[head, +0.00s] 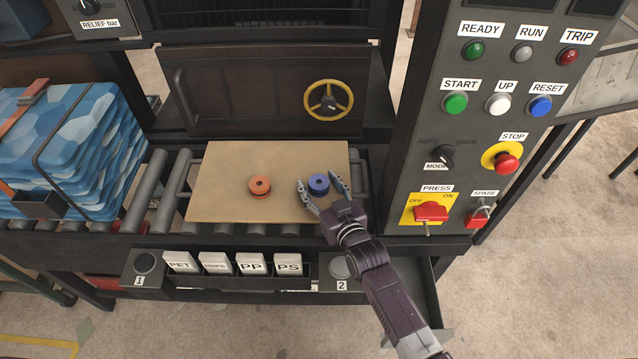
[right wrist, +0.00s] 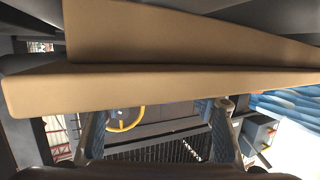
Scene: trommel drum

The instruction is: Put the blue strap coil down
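The blue strap coil (head: 318,183) shows in the head view over the right part of a brown cardboard sheet (head: 225,180). I cannot tell whether it touches the sheet. My right gripper (head: 321,187) reaches in from the lower right, with its fingers spread on either side of the coil. In the right wrist view the two fingers (right wrist: 158,130) are wide apart, and no coil shows between them. My left gripper is not in view.
An orange coil (head: 259,186) lies on the sheet to the left. A roller conveyor (head: 148,190) bears the sheet, with a blue bale (head: 70,145) at left. A control panel (head: 475,130) stands close at right. A yellow handwheel (head: 328,100) is behind.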

